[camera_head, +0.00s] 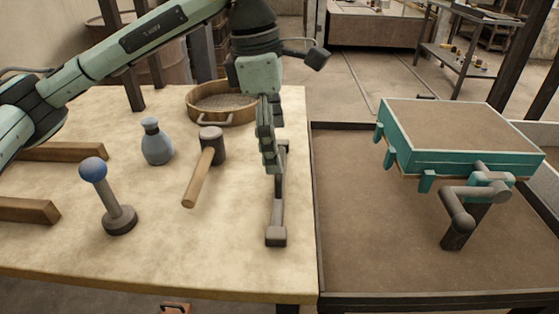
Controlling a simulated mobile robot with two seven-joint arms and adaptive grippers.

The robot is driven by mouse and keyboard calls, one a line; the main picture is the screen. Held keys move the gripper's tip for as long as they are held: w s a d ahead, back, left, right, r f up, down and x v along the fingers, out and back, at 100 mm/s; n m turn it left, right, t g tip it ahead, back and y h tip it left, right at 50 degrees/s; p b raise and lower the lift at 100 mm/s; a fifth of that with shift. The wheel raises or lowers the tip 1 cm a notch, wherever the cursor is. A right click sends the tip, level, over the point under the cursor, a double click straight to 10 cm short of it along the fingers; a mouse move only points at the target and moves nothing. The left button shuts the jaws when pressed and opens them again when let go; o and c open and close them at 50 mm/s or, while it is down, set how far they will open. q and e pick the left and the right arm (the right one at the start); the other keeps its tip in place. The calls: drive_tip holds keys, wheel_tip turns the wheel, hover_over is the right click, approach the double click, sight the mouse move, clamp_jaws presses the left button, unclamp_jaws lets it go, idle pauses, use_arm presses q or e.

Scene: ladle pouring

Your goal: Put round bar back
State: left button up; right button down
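A dark grey bar (278,208) runs front to back near the right edge of the wooden table, with a block at its near end. My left gripper (270,168) points down at the bar's far part, which it partly hides. I see its fingers edge-on, so I cannot tell whether they are open or shut, or whether they touch the bar. A grey rod (110,196) with a blue ball on top stands upright on a round base at the left. I cannot tell which of these is the round bar. My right gripper is not in view.
A wooden mallet (199,176), a blue-grey bottle (156,144) and a round sieve (222,103) stand or lie on the table. Wooden beams (62,152) lie at left. A teal sand-filled mould box (462,127) stands over a brown tray (370,260) at right. The table's front middle is clear.

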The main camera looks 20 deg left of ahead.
use_arm(q)
wheel_tip(320, 180, up, 7)
drive_tip(key=a, duration=0.1)
drive_tip(key=shift+s, duration=0.2)
idle(0.4)
